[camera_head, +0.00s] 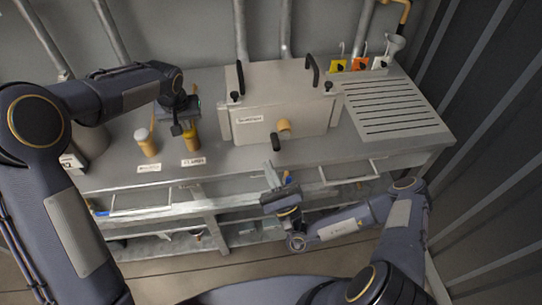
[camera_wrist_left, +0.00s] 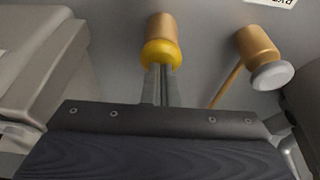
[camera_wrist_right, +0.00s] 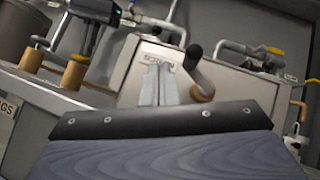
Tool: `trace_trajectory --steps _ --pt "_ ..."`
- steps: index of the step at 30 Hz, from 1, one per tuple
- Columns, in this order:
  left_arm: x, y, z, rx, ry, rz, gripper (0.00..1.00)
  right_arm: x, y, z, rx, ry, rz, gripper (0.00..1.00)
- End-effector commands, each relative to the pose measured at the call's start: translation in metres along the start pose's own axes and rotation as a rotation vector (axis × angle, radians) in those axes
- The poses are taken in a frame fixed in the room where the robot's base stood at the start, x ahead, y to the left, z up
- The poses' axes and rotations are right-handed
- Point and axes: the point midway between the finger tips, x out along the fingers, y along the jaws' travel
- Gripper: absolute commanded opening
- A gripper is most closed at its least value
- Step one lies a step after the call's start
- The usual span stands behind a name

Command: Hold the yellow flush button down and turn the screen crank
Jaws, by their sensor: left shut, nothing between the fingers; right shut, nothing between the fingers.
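The yellow flush button (camera_wrist_left: 160,54) caps a tan post that stands on the bench, in the left wrist view; the post also shows in the head view (camera_head: 191,142). My left gripper (camera_head: 187,125) is shut, its fingertips at the yellow cap. I cannot tell whether they press it or how far down it is. The screen crank has a tan hub (camera_head: 284,127) and a black handle (camera_head: 276,142) on the front of the grey screen box (camera_head: 262,112). My right gripper (camera_head: 269,168) is shut and empty, in front of and below the crank, apart from it.
A white-capped post (camera_head: 144,140) stands left of the yellow one. The box has black lid handles (camera_head: 312,70). Open drawers or shelves lie under the bench's front edge.

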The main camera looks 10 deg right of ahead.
Motion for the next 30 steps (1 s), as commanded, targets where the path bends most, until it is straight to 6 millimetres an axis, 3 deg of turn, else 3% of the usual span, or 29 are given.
trace_trajectory --steps 8,14,18,20,25,30 --pt "0.001 0.0 0.001 0.0 -0.003 -0.001 0.0 -0.041 0.02 0.004 0.002 0.001 -0.001 0.0" --pt "0.001 0.0 0.001 0.0 -0.004 -0.001 0.0 -0.046 0.04 0.017 0.046 -0.047 0.089 0.25" --pt "0.001 0.0 0.001 0.0 -0.004 -0.001 0.0 -0.052 0.089 0.049 0.175 -0.167 0.382 0.41" --pt "0.001 0.0 0.001 0.0 -0.004 -0.001 0.0 -0.064 0.116 0.067 0.24 -0.223 0.569 0.41" --pt "0.001 0.0 0.001 0.0 -0.003 -0.001 0.0 -0.132 0.176 0.102 0.334 -0.308 1.162 0.41" --pt "0.001 0.0 0.001 0.0 -0.003 -0.001 0.0 -0.21 0.191 0.09 0.226 -0.255 1.715 0.41"
